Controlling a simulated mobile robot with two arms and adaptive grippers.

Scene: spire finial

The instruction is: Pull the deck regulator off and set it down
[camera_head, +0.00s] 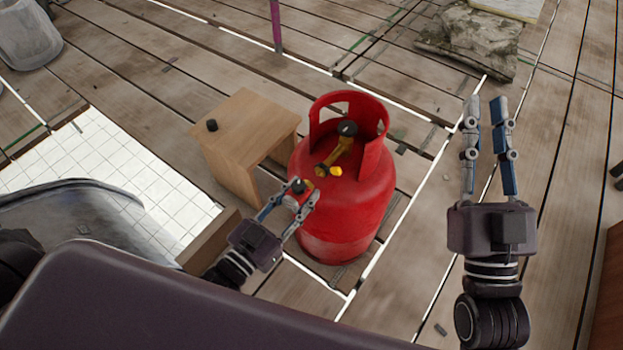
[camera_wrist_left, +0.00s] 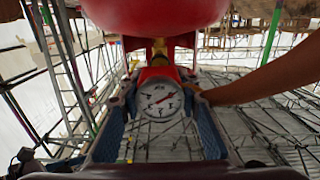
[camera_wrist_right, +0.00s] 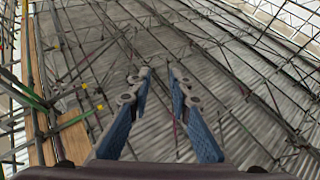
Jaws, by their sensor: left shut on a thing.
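The red gas cylinder (camera_head: 345,205) stands upright on the plank deck, with a brass valve (camera_head: 338,155) under a black knob inside its collar. The regulator, a red body (camera_head: 300,192) with a dark top, is between the fingers of my left gripper (camera_head: 306,189), which is shut on it. In the left wrist view its white round gauge (camera_wrist_left: 159,100) faces the camera, with brass fittings (camera_wrist_left: 159,48) behind it. I cannot tell whether regulator and valve touch. My right gripper (camera_head: 486,104) is open and empty, to the right of the cylinder.
A small wooden stool (camera_head: 240,130) stands left of the cylinder, with a small black cap (camera_head: 212,125) on top. A stone block (camera_head: 470,42) lies at the back right. A grey bucket (camera_head: 27,35) stands at the back left. White tiles (camera_head: 110,165) lie at the left. Deck between cylinder and right gripper is clear.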

